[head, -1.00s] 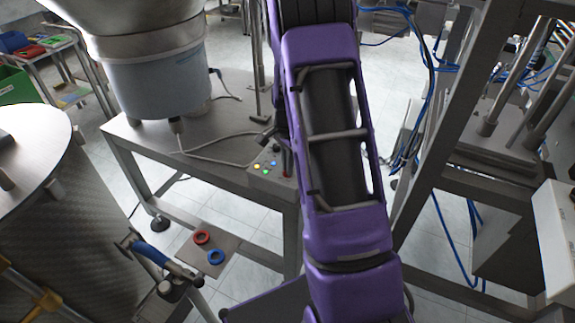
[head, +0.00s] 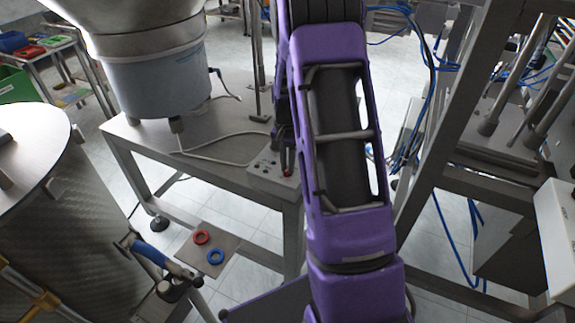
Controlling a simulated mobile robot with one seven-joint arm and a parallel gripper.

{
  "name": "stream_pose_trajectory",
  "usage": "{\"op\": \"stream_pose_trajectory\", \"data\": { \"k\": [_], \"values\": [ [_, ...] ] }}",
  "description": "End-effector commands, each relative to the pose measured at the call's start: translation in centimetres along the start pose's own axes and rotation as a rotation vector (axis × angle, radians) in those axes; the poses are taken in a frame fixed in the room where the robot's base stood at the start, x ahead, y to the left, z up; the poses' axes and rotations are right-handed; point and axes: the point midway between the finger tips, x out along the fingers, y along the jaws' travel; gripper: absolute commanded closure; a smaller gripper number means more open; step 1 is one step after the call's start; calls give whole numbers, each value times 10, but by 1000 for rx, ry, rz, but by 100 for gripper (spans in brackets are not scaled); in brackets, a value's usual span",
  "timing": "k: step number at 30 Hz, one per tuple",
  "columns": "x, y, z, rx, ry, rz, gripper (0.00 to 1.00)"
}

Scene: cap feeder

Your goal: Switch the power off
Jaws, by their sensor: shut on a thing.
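The control box (head: 262,181) sits on the corner of the steel table, left of my purple arm. The small buttons on its top are unlit and look grey. A small red knob (head: 287,172) is at the box's right end. My gripper (head: 286,160) reaches down over that end, partly hidden by my arm. Its dark fingers are shut on the red knob, though the contact is small in the picture.
A large steel feeder bowl on a pale drum (head: 160,80) stands on the table (head: 215,140). A grey cable runs to the box. A metal frame (head: 440,120) stands at right.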

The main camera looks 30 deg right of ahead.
Motion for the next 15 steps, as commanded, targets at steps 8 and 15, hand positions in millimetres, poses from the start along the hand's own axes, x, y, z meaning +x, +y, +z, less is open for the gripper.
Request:
{"op": "stream_pose_trajectory", "data": {
  "k": [8,15],
  "values": [
    [-1,0,0,-239,1,-1,100],
    [-1,0,0,-393,1,0,100]
  ]
}}
